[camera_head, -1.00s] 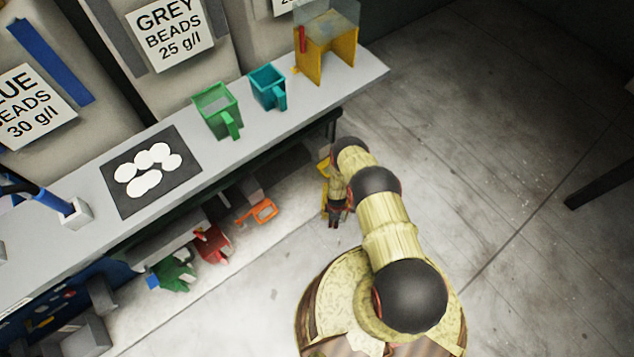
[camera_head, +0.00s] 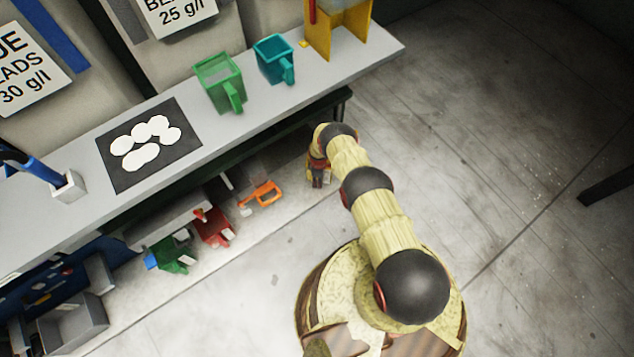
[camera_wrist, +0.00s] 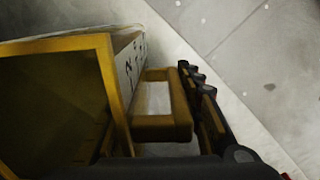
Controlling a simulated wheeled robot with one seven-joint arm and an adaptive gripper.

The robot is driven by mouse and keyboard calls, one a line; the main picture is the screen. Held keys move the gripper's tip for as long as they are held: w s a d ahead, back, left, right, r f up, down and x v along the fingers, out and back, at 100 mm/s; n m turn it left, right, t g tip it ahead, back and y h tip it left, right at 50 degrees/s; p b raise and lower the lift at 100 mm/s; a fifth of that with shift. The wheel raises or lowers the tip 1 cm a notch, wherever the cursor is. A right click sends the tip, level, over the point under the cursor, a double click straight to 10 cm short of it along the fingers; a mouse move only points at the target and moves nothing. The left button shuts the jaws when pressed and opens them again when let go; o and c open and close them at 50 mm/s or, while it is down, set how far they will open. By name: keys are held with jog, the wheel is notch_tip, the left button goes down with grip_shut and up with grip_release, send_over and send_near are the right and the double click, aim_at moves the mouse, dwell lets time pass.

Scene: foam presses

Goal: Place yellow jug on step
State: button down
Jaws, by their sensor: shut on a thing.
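The yellow jug (camera_wrist: 114,90) fills the left of the wrist view. Its dark open mouth faces the camera, and its looped handle points right. My gripper (camera_wrist: 202,98) is shut on the jug at the handle side. In the head view my gripper (camera_head: 318,178) is low beside the bench's right end, and the arm and gripper hide nearly all of the jug. The step (camera_head: 237,238) is the pale low ledge under the bench. I cannot tell whether the jug touches it.
Open floor lies right.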

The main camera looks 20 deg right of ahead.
jog(key=f+b, duration=0.1)
jog(key=f, duration=0.1)
jog(key=w+f+b, duration=0.1)
jog(key=shift+a+f, duration=0.2)
jog(key=shift+f, duration=0.15)
jog(key=shift+r, duration=0.15)
jog(key=c, duration=1.2)
grip_release()
notch_tip(320, 180, up, 12)
jog(key=p, duration=0.5)
